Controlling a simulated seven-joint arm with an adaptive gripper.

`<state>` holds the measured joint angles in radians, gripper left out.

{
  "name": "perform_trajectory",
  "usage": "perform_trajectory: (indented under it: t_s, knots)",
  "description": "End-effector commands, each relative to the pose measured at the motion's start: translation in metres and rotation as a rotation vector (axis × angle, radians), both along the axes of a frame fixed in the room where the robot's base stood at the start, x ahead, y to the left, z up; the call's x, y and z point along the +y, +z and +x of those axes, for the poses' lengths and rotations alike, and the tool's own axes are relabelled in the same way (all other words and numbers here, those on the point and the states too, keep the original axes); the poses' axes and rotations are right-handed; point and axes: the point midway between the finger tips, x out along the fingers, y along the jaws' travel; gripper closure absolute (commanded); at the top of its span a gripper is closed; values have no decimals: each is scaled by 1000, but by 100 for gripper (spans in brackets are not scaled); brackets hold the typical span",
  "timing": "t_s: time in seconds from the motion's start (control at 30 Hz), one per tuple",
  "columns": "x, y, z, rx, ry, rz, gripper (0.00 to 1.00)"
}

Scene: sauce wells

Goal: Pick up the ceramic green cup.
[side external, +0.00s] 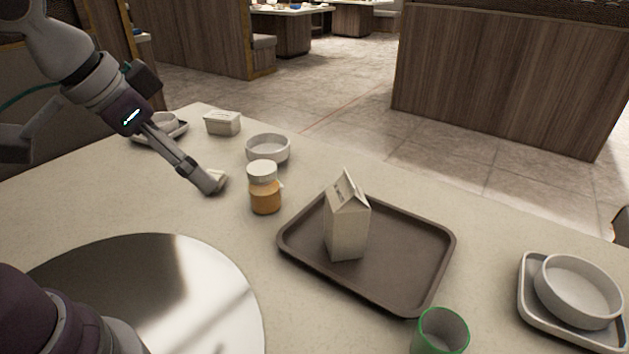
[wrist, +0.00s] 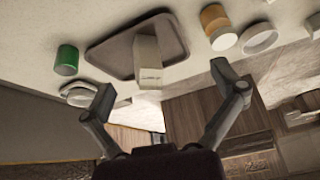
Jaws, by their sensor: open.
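The green cup (side external: 440,331) stands on the table at the bottom right of the side view, just off the tray's near corner, partly cut by the frame's lower edge. It also shows in the wrist view (wrist: 67,60) at the upper left, beside the tray. My gripper (side external: 214,183) is above the table at the left of the side view, near the jar and far from the cup. In the wrist view its two fingers (wrist: 163,83) are spread wide with nothing between them held. The side view does not clearly show the gap between the fingers.
A brown tray (side external: 405,291) with an upright carton (side external: 346,222) lies between my gripper and the cup. An amber jar (side external: 264,190) and a white bowl (side external: 268,150) stand close to my gripper. A bowl (side external: 577,290) sits on a small tray at right. A shiny round plate (side external: 150,300) lies at left.

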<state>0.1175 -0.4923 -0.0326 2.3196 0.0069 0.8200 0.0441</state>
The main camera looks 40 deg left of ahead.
Motion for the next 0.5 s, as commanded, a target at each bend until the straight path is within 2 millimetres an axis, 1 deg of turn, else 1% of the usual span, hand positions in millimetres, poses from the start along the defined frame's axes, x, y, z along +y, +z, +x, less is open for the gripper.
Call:
perform_trajectory:
  t_s: [0.03,0.07,0.1,0.17,0.2,0.27,0.3,0.33,0.4,0.5]
  knots:
    - [-23,-2,19,11,-105,11,6]
    - [-39,-4,30,8,-170,16,6]
    - [-61,-8,43,6,-254,19,6]
    - [-98,-18,59,2,-379,17,6]
    - [-122,-27,66,0,-457,13,6]
    - [-158,-42,71,-1,-561,1,6]
    - [-180,-52,72,-1,-619,-7,6]
    - [-194,-59,72,-2,-659,-15,6]
    - [-220,-74,69,-2,-727,-29,6]
    - [-240,-87,65,-4,-781,-42,6]
